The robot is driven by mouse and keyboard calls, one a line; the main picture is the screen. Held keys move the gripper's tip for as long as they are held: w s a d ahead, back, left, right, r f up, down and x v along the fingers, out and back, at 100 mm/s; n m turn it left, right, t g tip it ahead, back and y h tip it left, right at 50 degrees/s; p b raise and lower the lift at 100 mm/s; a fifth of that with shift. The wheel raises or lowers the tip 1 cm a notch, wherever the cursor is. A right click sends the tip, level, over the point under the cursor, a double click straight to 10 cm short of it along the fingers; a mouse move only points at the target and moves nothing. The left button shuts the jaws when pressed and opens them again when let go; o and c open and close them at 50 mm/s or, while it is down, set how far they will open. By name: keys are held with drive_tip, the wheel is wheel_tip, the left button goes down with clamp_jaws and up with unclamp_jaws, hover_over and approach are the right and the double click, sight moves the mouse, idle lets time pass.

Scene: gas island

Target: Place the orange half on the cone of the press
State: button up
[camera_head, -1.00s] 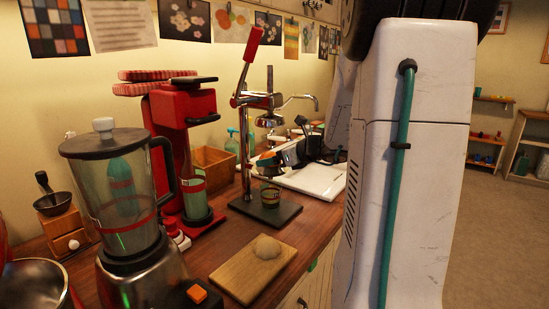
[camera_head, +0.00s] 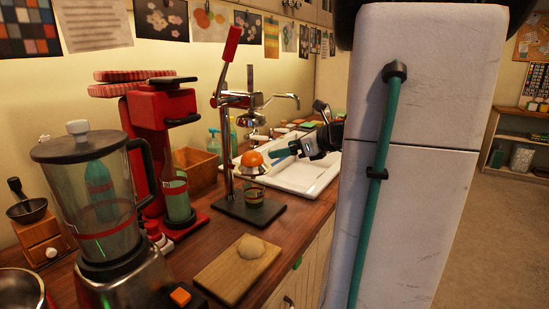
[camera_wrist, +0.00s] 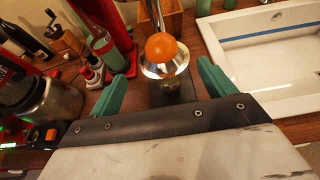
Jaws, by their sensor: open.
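The orange half (camera_head: 252,158) sits at the top of the press's metal cone and funnel (camera_head: 252,170), rounded side up. It also shows in the wrist view (camera_wrist: 161,47), above the shiny funnel (camera_wrist: 165,66). The press (camera_head: 231,120) stands on a dark base, with its red lever raised and its upper metal cup above the orange. My gripper (camera_head: 279,154) is just right of the orange, apart from it. In the wrist view its teal fingers (camera_wrist: 160,88) are spread wide with nothing between them, and the orange lies beyond them.
A blender (camera_head: 95,210) and a red machine (camera_head: 160,140) stand left. A white sink (camera_head: 300,175) is behind my gripper. A glass (camera_head: 254,194) stands under the funnel.

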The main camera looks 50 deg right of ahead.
drive_tip(key=s+a+f+n+g+y, duration=0.15)
drive_tip(key=a+n+g, duration=0.25)
drive_tip(key=a+n, duration=0.6)
drive_tip(key=s+a+f+n+g+y, duration=0.1)
drive_tip(key=a+n+g+y, duration=0.35)
drive_tip(key=a, duration=1.05)
drive_tip(key=s+a+f+n+g+h, duration=0.1)
drive_tip(key=s+a+f+n+h, duration=0.1)
drive_tip(key=s+n, duration=0.4)
drive_tip(key=s+a+f+n+g+h, duration=0.1)
drive_tip(key=s+a+n+h, duration=0.4)
drive_tip(key=n, duration=0.9)
drive_tip(key=shift+s+f+g+h, duration=0.4)
drive_tip(key=shift+s+g, duration=0.25)
drive_tip(key=shift+s, duration=0.5)
